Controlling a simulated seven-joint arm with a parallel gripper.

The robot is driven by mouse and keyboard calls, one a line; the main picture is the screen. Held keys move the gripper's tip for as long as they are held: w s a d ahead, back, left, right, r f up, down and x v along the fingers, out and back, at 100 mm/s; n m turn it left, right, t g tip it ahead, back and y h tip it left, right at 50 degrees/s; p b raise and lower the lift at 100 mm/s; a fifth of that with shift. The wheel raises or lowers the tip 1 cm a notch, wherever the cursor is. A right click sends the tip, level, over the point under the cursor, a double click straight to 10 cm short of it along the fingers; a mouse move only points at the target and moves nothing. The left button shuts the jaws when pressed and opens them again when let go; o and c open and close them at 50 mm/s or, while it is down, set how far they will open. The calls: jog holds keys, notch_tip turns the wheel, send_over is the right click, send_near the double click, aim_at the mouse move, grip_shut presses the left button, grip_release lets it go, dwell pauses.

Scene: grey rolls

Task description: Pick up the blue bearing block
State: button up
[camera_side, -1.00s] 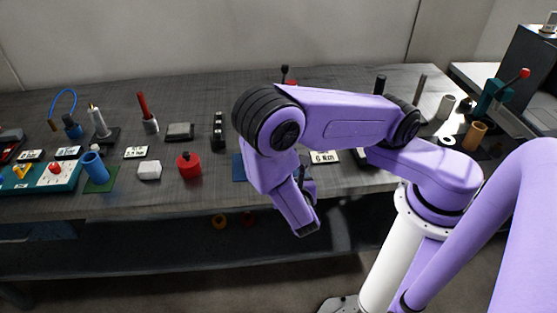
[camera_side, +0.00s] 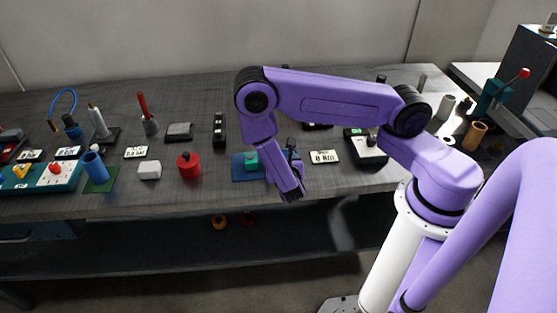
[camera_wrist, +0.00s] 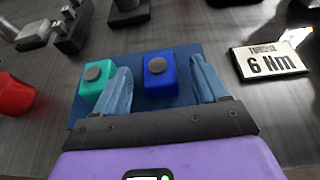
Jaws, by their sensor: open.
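The blue bearing block (camera_wrist: 160,83) has a dark round cap on top and sits on a blue mat (camera_wrist: 135,112) in the wrist view. My gripper (camera_wrist: 165,80) is open, with one finger on each side of the blue block in that view. I cannot tell whether the fingertips are down at its height. In the side view my gripper (camera_side: 288,150) is over the mat's right end, and the arm hides the blue block. A teal block (camera_wrist: 93,80) with a similar cap stands on the same mat, just left of the left finger.
A label plate reading "6 Nm" (camera_wrist: 269,62) lies to the right. A black ridged holder (camera_side: 219,130) is behind. Bench surface is bare between these.

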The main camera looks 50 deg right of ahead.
jog(key=shift+x, duration=2.3)
jog(key=shift+w+r, duration=0.1)
jog(key=c, duration=1.3)
jog(key=shift+a+r, duration=0.1)
